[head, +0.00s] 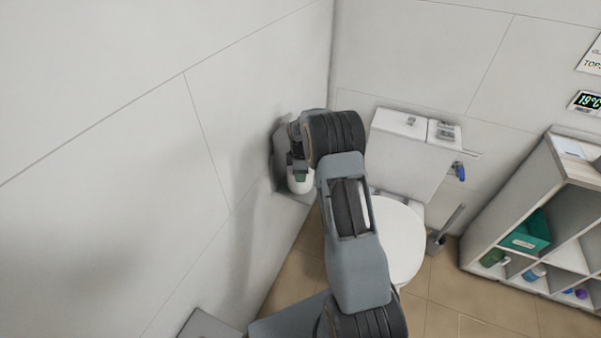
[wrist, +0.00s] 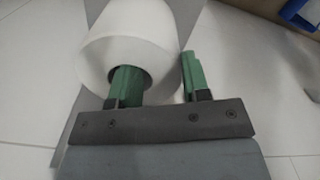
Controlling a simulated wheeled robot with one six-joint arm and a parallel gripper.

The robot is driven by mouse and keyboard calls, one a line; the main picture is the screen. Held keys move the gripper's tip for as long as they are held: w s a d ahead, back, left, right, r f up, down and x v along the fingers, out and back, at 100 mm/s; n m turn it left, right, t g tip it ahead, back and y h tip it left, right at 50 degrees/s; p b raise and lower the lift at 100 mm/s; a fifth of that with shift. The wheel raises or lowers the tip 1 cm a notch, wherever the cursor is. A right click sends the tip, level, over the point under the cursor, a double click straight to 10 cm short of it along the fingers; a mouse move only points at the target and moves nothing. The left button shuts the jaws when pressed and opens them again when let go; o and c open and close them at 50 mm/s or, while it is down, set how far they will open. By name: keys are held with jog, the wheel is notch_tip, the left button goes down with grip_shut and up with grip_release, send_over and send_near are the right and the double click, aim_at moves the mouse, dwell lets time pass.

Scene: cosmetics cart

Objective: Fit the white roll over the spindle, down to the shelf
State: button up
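The white roll (wrist: 112,42) fills the upper left of the wrist view, its open core facing my gripper. My gripper (wrist: 162,80) has one green finger inside the core and the other outside the roll, with the roll's wall between them. The outer finger looks to be against the roll's side. In the head view the roll (head: 299,186) shows only partly below my gripper (head: 300,174), close to a grey holder (head: 279,158) on the wall. The spindle is hidden in both views, and I cannot tell whether the roll is around it or touches the shelf.
The toilet (head: 402,240) with its cistern (head: 408,150) stands just right of my arm, with a brush (head: 437,241) beside it. A white shelf unit (head: 480,243) holding a green box (head: 527,236) is at the far right.

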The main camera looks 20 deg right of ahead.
jog(key=o, duration=0.4)
jog(key=shift+r, duration=6.9)
jog(key=s+a+r+m+t, duration=0.2)
jog(key=s+a+r+m, duration=0.55)
jog(key=s+r, duration=0.4)
jog(key=s+a+f+m, duration=0.1)
jog(key=s+m, duration=0.1)
jog(key=s, duration=0.3)
jog(key=s+a+f+m+t+p, duration=0.1)
jog(key=s+m, duration=0.1)
jog(key=s, duration=0.3)
jog(key=s+a+f+m, duration=0.1)
jog(key=s+a+m, duration=0.1)
jog(key=s, duration=0.4)
jog(key=shift+a+t+p, duration=0.1)
jog(key=shift+t+p, duration=0.2)
jog(key=shift+p, duration=0.1)
